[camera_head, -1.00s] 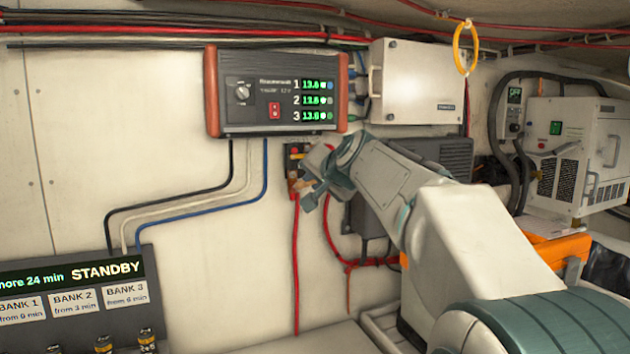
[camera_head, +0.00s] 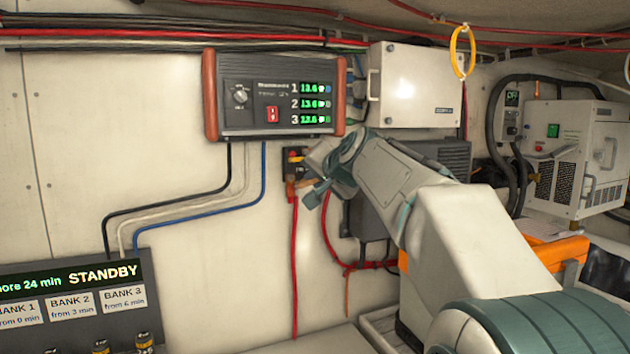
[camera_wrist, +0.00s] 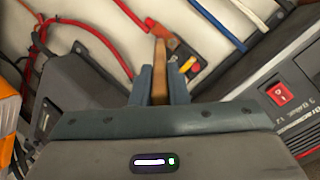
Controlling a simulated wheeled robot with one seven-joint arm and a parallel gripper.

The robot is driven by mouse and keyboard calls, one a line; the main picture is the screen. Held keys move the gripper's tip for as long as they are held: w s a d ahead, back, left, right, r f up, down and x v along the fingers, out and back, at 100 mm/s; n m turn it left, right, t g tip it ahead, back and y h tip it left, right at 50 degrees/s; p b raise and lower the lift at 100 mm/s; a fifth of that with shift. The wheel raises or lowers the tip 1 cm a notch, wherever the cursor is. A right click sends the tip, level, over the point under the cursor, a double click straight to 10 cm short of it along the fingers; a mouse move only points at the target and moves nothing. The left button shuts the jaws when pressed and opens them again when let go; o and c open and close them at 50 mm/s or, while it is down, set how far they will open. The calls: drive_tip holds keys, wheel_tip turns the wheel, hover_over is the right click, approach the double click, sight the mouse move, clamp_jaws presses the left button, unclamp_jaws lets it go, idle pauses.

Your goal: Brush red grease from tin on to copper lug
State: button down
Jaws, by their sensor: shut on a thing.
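My gripper (camera_head: 316,193) is at the wall below the charger panel. In the wrist view its two fingers (camera_wrist: 161,84) are shut on a brown wooden brush handle (camera_wrist: 160,78). The brush points away from me, and its tip meets or overlaps an orange-copper piece, seemingly the copper lug (camera_wrist: 166,38), at the end of a red cable. I cannot tell whether they touch, and no grease is clearly visible. In the head view the lug (camera_head: 291,188) shows small beside the fingers, below a dark terminal block (camera_head: 294,157). The tin is not in view.
The charger panel (camera_head: 275,92) hangs just above the gripper. Red cable (camera_head: 294,260) drops down the wall, and more loops near a dark box (camera_head: 372,215). A white box (camera_head: 415,85) and an orange case (camera_head: 560,250) are to the right. Bare wall lies left.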

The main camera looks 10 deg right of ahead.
drive_tip(key=shift+f+b, duration=0.4)
drive_tip(key=shift+f, duration=0.2)
drive_tip(key=shift+r+p, duration=0.75)
drive_tip(key=shift+r, duration=0.1)
drive_tip(key=shift+f+b, duration=0.8)
drive_tip(key=shift+b, duration=0.15)
drive_tip(key=shift+s+d+b, duration=0.2)
drive_tip(key=shift+s+b, duration=0.35)
drive_tip(key=shift+s, duration=0.4)
drive_tip(key=shift+s+d+b, duration=0.15)
drive_tip(key=shift+s+b, duration=0.4)
drive_tip(key=shift+s, duration=0.45)
drive_tip(key=shift+s+d+b, duration=0.2)
drive_tip(key=shift+s+b, duration=0.35)
drive_tip(key=shift+s, duration=0.4)
